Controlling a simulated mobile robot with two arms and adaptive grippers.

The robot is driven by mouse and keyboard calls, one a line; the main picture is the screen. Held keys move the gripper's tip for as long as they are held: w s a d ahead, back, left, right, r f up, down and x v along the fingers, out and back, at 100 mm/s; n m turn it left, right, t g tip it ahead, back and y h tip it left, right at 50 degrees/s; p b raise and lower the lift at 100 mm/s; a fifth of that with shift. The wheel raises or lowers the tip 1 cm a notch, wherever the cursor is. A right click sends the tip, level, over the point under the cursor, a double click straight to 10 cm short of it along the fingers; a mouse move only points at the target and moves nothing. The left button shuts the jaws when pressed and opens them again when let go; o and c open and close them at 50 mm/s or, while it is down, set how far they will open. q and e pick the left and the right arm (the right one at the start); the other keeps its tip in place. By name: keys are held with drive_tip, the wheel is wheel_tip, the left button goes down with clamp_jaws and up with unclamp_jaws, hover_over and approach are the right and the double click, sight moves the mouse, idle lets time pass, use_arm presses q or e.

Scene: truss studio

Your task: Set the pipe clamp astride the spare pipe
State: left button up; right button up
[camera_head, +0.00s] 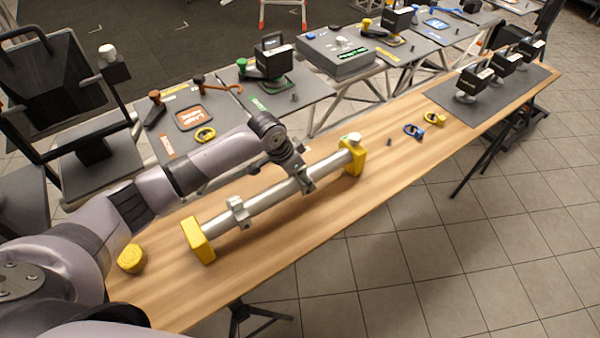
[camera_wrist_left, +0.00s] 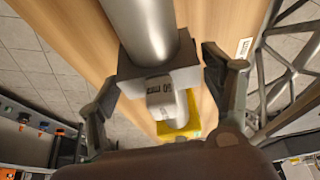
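The grey spare pipe (camera_head: 270,197) lies on two yellow supports (camera_head: 198,241) on the wooden bench. A grey clamp (camera_head: 238,213) sits around it towards the near end. My left gripper (camera_head: 303,172) is over the far part of the pipe, at a second grey clamp piece (camera_head: 308,184). In the left wrist view that grey block (camera_wrist_left: 160,74) lies between the spread fingers of my left gripper (camera_wrist_left: 158,75), with narrow gaps at both sides. The pipe (camera_wrist_left: 145,30) runs to it. A pale part marked "50 mm" shows below. Its underside is hidden. My right gripper is not in view.
A grey mat (camera_head: 450,100) holds several black devices. Side tables with equipment stand behind.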

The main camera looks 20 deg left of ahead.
use_arm(q)
drive_tip(key=shift+o, duration=1)
